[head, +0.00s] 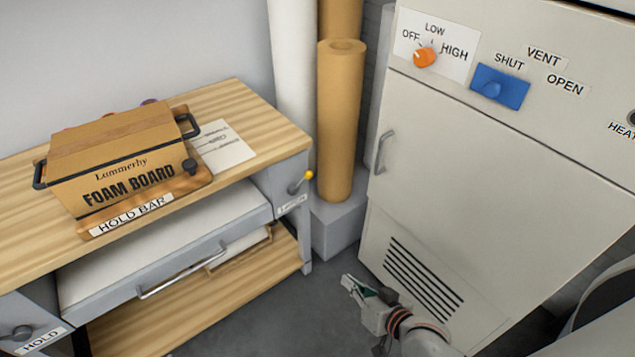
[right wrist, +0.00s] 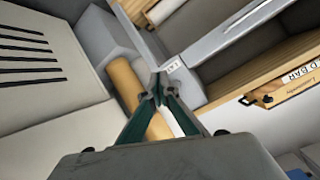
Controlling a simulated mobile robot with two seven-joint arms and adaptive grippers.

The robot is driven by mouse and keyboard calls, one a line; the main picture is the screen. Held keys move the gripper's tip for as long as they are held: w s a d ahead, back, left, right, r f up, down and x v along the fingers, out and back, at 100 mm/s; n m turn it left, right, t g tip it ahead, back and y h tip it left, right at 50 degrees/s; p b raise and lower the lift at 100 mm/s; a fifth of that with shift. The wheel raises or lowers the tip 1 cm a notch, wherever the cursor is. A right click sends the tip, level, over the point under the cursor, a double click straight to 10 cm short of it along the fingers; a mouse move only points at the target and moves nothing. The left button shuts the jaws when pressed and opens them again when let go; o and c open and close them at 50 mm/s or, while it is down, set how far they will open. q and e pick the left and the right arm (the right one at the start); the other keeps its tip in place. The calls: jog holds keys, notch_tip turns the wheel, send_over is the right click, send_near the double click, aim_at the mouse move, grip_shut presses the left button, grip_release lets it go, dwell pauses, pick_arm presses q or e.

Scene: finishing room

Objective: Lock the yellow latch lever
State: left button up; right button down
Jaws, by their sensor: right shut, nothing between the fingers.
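The yellow latch lever (head: 309,175) is a short rod with a yellow ball at its end. It sits on the grey right front corner of the bench and its rod tilts up to the right, above a small white label (head: 291,206). My right gripper (head: 347,281) is shut and empty, low in front of the grey cabinet, below and to the right of the lever and well apart from it. In the right wrist view my right fingers (right wrist: 158,82) meet near the label; I cannot make out the lever there. My left gripper is not in view.
A wooden bench (head: 245,105) holds a foam board box (head: 125,170). A drawer with a handle (head: 182,272) is under its top. A brown roll (head: 340,125) stands on a grey block (head: 337,228) beside the lever. The cabinet (head: 470,165) has a handle. Floor between is clear.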

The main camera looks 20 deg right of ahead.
aim_at(301, 183)
pick_arm(q)
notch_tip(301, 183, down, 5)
jog(key=b, duration=0.8)
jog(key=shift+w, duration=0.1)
pick_arm(e)
jog(key=w+d+r+m+t, duration=0.2)
jog(key=w+d+m, duration=0.1)
jog(key=w+m, duration=0.6)
jog(key=w+d+r+m+t, duration=0.2)
jog(key=w+d+m, duration=0.2)
jog(key=w+m, duration=0.6)
jog(key=w, duration=0.6)
jog(key=shift+w+r+t, duration=0.2)
jog(key=shift+w+t, duration=0.1)
jog(key=shift+w, duration=0.05)
jog(key=b+x, duration=0.2)
jog(key=x, duration=0.8)
pick_arm(q)
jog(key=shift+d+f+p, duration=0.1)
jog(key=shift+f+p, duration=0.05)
jog(key=shift+p, duration=0.85)
pick_arm(e)
jog(key=s+a+r, duration=0.1)
jog(key=s+a, duration=0.1)
jog(key=a, duration=0.1)
jog(key=shift+r, duration=0.4)
jog(key=shift+s+a+r, duration=0.1)
jog(key=shift+a+r, duration=0.05)
